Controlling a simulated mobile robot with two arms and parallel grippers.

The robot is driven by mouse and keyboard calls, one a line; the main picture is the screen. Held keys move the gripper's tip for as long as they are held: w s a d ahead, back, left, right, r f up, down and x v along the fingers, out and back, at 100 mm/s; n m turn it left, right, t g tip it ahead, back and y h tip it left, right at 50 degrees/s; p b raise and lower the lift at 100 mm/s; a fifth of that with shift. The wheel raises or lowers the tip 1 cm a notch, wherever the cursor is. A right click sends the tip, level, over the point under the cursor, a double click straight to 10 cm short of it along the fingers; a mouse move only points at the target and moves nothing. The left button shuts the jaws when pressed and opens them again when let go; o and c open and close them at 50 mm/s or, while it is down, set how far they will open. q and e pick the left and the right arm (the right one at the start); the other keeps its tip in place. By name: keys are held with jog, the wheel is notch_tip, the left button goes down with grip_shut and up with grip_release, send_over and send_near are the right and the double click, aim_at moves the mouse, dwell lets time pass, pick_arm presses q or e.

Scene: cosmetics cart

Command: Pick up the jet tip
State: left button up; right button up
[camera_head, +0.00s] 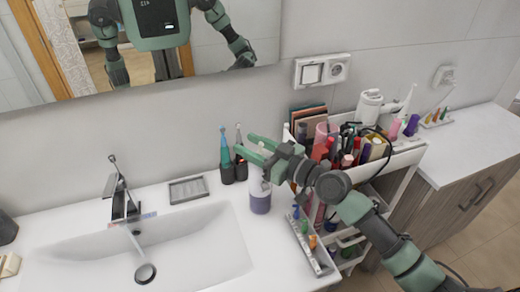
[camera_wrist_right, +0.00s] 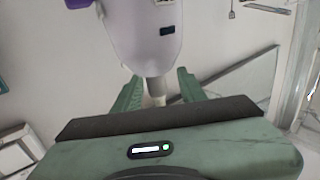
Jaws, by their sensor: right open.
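A white bottle-like body with a purple lower part (camera_head: 260,200), which looks like a water flosser, stands on the counter right of the sink. My right gripper (camera_head: 244,145) is at its upper end, fingers open. In the right wrist view, the white body (camera_wrist_right: 147,35) narrows to a grey neck (camera_wrist_right: 156,90) with a pale end between the two green fingers. I cannot tell whether this end is the jet tip or whether the fingers touch it. Small coloured tips (camera_head: 312,242) stand in a narrow tray to the right. My left gripper is not in view.
Two dark-based toothbrush-like handles (camera_head: 227,172) stand close behind the fingers. A soap dish (camera_head: 188,190) and the sink (camera_head: 190,240) lie left. A crowded cosmetics cart (camera_head: 400,160) stands right, beneath my right arm. A mirror (camera_head: 150,60) reflects my body.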

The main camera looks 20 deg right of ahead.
grip_shut()
dwell(0.4)
